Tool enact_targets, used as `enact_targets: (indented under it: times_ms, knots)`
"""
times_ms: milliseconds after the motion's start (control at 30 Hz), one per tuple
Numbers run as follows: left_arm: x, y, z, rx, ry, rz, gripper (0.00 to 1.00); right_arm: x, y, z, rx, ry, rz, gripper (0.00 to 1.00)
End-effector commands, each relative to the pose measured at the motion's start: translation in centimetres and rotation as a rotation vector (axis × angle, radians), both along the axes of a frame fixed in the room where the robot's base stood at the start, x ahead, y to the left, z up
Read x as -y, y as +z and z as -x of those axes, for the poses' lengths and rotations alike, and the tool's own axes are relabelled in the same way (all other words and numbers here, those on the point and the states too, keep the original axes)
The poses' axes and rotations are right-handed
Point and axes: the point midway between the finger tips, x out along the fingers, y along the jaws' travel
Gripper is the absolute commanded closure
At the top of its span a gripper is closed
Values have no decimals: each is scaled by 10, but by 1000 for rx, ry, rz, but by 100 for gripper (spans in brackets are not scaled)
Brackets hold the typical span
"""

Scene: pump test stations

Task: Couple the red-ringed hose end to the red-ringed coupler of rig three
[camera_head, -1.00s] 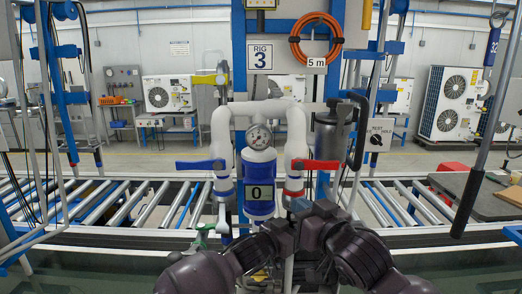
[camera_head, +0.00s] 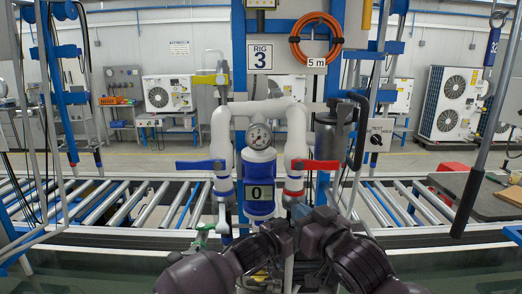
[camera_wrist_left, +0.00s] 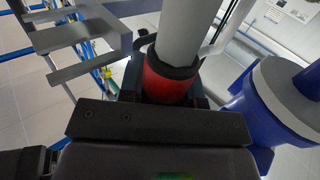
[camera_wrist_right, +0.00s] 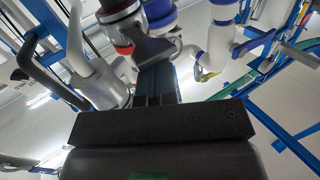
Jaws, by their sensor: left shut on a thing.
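In the left wrist view the red-ringed hose end (camera_wrist_left: 168,82), a red band with dark edges on a pale tube, sits between the fingers of my left gripper (camera_wrist_left: 165,98), which is shut on it. In the head view my left gripper (camera_head: 283,233) is low in front of rig three, and its fingertips and the hose end are largely hidden. The red-ringed coupler (camera_head: 294,193) is on the right white pipe, just above the grippers. My right gripper (camera_head: 303,213) is close below it; its fingers look together in the right wrist view (camera_wrist_right: 155,90). I cannot tell whether they touch anything.
A blue gauge cylinder (camera_head: 260,195) stands left of the coupler, with a blue-ringed pipe (camera_head: 223,185) beyond it. A red valve handle (camera_head: 316,164) sticks out above the coupler. A grey canister (camera_head: 325,140) stands at right. Roller conveyors (camera_head: 110,205) run on both sides.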

Motion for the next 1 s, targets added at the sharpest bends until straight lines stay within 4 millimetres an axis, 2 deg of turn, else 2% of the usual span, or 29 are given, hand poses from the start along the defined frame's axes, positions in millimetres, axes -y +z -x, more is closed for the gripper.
enact_targets:
  times_ms: [33,1000]
  knots:
    - [0,7,-2,9,-1,7,97,0,-2,0,-3,0,1,100]
    - [0,7,-2,10,-1,6,97,0,-20,-4,-1,0,0,100]
